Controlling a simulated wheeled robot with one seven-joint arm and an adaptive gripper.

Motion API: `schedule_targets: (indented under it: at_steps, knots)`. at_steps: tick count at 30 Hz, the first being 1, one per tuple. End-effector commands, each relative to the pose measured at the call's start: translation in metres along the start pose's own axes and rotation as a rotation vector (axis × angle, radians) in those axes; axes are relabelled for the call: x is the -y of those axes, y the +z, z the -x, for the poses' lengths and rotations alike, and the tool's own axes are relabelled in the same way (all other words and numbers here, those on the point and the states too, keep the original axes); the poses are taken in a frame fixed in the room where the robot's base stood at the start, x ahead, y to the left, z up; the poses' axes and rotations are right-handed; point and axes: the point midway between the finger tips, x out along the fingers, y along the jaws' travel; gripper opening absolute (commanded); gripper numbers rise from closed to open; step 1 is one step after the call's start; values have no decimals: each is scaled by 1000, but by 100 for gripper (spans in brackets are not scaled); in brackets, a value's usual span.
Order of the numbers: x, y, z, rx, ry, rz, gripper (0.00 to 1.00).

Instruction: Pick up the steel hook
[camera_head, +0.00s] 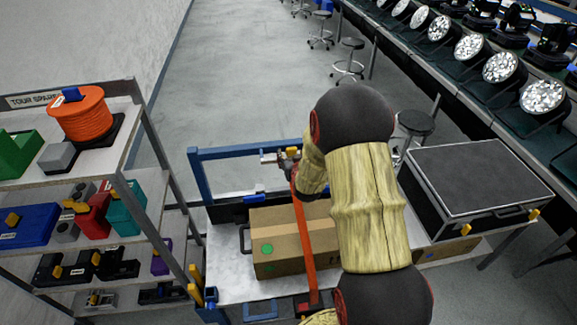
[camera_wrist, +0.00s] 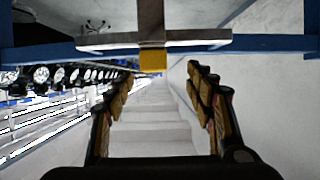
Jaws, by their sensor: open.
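A grey metal piece that looks like the steel hook (camera_wrist: 108,41) sits at the blue rail in the upper part of the wrist view. It has a wide flat bar, an upright strip and a yellow block (camera_wrist: 153,61) at its lower middle. In the head view, grey metal (camera_head: 268,158) shows at the blue frame, partly hidden by my arm. My gripper (camera_wrist: 160,73) is open and empty. Its two fingers point toward the yellow block, one on each side of it in the picture, with no contact visible. In the head view my arm mostly hides the gripper.
Shelves with an orange spool (camera_head: 83,113) and coloured cases stand left. Stage lights line a counter at upper right. Open floor lies beyond the frame.

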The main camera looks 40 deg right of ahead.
Motion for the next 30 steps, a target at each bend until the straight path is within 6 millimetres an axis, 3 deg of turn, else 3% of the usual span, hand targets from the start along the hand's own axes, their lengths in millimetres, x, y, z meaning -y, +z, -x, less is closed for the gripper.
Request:
schedule_targets:
  at_steps: [18, 27, 30]
  knots:
    - [-8, 2, -64, 2, 0, 0, 55]
    - [-8, 2, -67, 2, 0, 0, 55]
    - [-8, 2, -67, 2, 0, 0, 49]
